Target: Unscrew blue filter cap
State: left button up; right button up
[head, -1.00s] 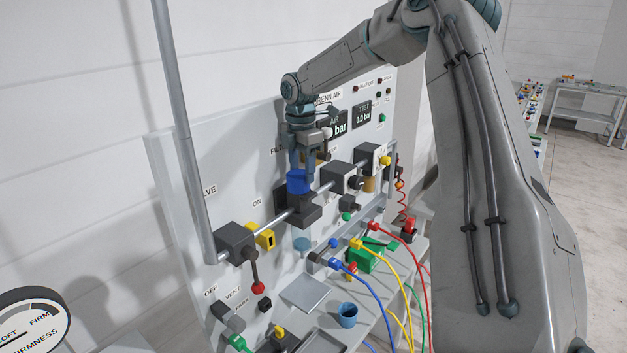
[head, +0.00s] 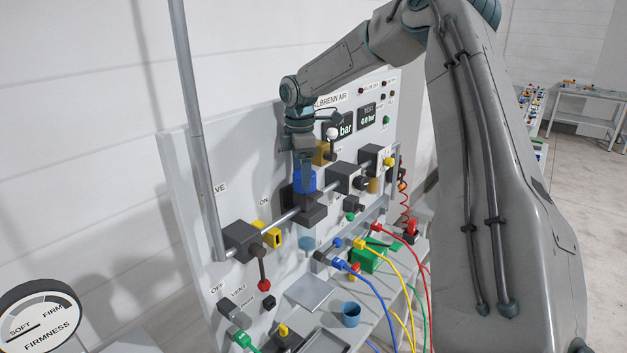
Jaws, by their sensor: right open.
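The blue filter cap (head: 304,182) sits on the black filter block (head: 306,208) on the pipe across the panel. My right arm reaches in from the right, and my right gripper (head: 306,170) points down at the cap from above. Its fingers are open, at the cap's upper part; whether they touch it I cannot tell. The gripper hides part of the cap. My left gripper is not in view.
A yellow-tagged valve block (head: 241,241) is left of the filter, and another black block (head: 345,178) is right of it. A vertical grey pipe (head: 195,120) stands at left. Hoses, a blue cup (head: 351,314) and a grey tray (head: 308,292) lie below.

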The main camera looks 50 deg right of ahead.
jog(key=r+m, duration=0.1)
jog(key=w+m, duration=0.1)
jog(key=m, duration=0.1)
jog(key=shift+w+a+r, duration=0.25)
jog(key=shift+a+r, duration=0.1)
jog(key=shift+a, duration=0.05)
jog(key=shift+w+d+m, duration=0.1)
jog(key=shift+w+m, duration=0.1)
jog(key=shift+m, duration=0.8)
jog(key=shift+r+m, duration=0.1)
jog(key=shift+m, duration=0.7)
jog(key=shift+d+m, duration=0.15)
jog(key=shift+m, duration=1.05)
jog(key=shift+w+m+t, duration=0.15)
jog(key=shift+m+t, duration=0.15)
jog(key=shift+m, duration=0.6)
jog(key=shift+o, duration=0.7)
jog(key=shift+d, duration=0.2)
jog(key=c, duration=0.7)
jog(key=shift+d+f, duration=0.4)
jog(key=shift+d, duration=0.1)
jog(key=c, duration=0.6)
jog(key=o, duration=1.1)
jog(key=shift+f, duration=0.1)
jog(key=shift+c, duration=0.2)
